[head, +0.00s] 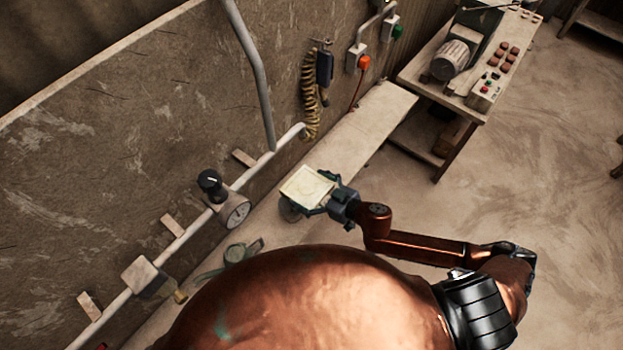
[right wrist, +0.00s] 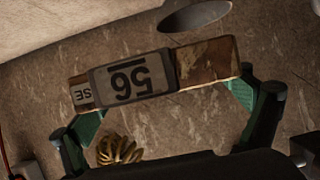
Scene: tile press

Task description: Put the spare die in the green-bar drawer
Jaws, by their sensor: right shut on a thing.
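The spare die (head: 307,187) shows in the head view as a square block with a pale top and a thin raised outline. My right gripper (head: 318,195) is shut on it by two opposite edges and holds it level above a narrow pale ledge. The green-bar drawer is not seen in either view. My left gripper is not in view.
A gauge (head: 238,215) and black-knobbed valve (head: 210,184) sit on a wall pipe left of the die. A coiled yellow hose (head: 311,105) hangs behind. The ledge (head: 370,125) is clear towards a bench (head: 445,100) with a machine. A greenish item (head: 237,252) lies nearer.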

